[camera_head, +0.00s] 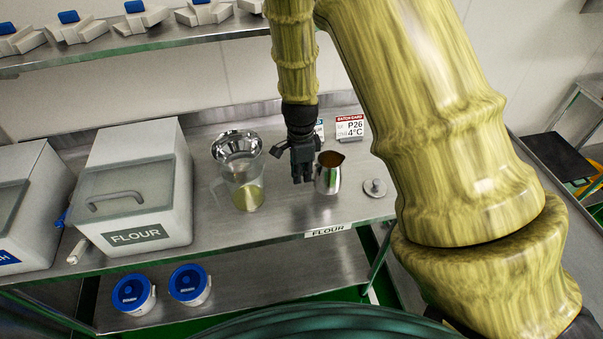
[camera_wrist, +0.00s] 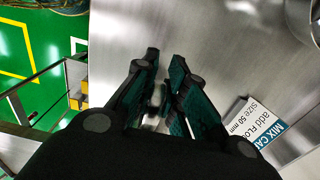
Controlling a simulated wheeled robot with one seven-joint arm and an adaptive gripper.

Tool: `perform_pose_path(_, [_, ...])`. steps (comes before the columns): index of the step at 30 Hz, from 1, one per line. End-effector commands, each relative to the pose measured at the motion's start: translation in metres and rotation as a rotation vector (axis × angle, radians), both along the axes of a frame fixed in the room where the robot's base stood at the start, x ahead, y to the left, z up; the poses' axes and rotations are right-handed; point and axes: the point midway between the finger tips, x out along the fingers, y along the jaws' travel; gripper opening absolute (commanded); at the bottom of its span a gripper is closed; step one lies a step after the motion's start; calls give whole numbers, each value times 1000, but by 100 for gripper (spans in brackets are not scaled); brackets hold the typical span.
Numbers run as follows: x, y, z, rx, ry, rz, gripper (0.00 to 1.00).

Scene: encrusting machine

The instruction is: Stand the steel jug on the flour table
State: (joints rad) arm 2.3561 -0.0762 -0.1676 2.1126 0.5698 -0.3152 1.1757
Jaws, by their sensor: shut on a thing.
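The steel jug (camera_head: 327,183) is upright at the front middle of the flour table (camera_head: 275,222), with a brownish inside showing at its mouth. My gripper (camera_head: 302,178) points down at the left side of the jug, its fingers close together. In the wrist view my gripper (camera_wrist: 162,88) has a small shiny piece between its fingers, likely the jug's handle; the jug's body is hidden there. I cannot tell whether the jug's base touches the table top. The table's front edge carries a FLOUR label (camera_head: 328,231).
A clear pitcher (camera_head: 247,192) and a steel bowl (camera_head: 237,146) stand left of my gripper. The flour bin (camera_head: 135,185) is farther left. A small round steel lid (camera_head: 375,187) lies right of the jug. Cards (camera_head: 350,127) stand behind. Blue-lidded tubs (camera_head: 189,284) sit on the lower shelf.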

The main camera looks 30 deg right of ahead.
Motion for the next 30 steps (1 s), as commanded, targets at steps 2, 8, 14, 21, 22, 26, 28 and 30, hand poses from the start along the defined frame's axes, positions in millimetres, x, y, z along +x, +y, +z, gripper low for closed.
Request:
perform_pose_path(2, [6,-4,0,0,1,0,0])
perform_pose_path(8, [11,-6,-2,0,0,-1,0])
perform_pose_path(14, [10,-5,-14,1,2,-1,0])
perform_pose_path(21, [10,-6,-34,0,1,-2,0])
perform_pose_path(22, [10,-6,-35,0,0,-2,0])
perform_pose_path(26, [10,-6,-36,-1,-2,-1,0])
perform_pose_path(28, [10,-6,-36,-1,-1,-1,0])
perform_pose_path(30, [10,-6,-37,-1,-1,-1,0])
